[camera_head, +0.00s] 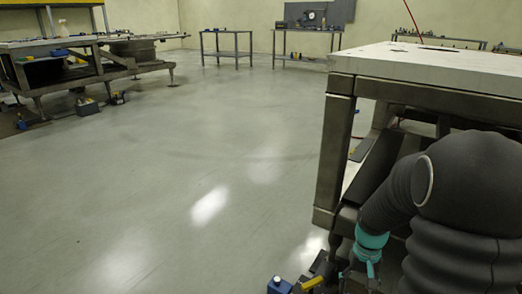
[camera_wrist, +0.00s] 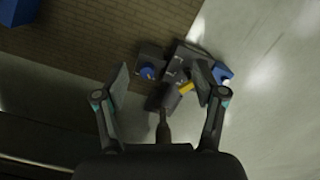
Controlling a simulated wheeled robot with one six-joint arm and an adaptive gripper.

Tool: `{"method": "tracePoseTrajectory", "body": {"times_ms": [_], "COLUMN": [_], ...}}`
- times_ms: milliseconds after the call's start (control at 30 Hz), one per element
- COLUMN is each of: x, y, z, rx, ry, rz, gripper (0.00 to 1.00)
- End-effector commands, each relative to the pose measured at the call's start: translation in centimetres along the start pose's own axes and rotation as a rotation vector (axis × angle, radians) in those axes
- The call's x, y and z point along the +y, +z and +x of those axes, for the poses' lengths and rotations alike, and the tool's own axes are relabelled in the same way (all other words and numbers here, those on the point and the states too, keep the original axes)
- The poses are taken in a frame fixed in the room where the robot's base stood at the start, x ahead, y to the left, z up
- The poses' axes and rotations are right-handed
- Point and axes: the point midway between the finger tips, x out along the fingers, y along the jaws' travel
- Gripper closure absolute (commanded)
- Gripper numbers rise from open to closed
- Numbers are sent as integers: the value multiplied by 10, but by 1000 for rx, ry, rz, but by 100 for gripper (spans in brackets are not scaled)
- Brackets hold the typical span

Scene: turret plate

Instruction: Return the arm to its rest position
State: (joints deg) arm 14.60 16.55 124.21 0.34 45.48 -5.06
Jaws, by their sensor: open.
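My gripper (camera_wrist: 160,84) is open in the wrist view, its two fingers spread wide with nothing held between them. It points down toward the floor, over a cluster of dark parts (camera_wrist: 177,72) with blue and yellow pieces. The cluster lies beyond the fingertips and is partly behind the right finger. In the head view my black-sleeved arm with teal rings is bent down at the lower right, beside the white-topped table (camera_head: 440,64).
The table's metal leg (camera_head: 333,150) stands close to my arm. A blue item (camera_head: 279,286) lies on the floor at the bottom edge. A workbench (camera_head: 75,62) stands at the far left, and small tables (camera_head: 227,53) stand at the back. The middle floor is clear.

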Motion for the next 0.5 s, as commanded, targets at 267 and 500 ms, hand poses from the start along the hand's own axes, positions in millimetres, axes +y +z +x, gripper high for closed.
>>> {"method": "tracePoseTrajectory", "body": {"times_ms": [267,500], "x": [-25,-42], "y": [58,108], "z": [-81,-134], "rx": [101,206], "ry": [11,12], "rz": [-5,-29], "gripper": [30,30]}}
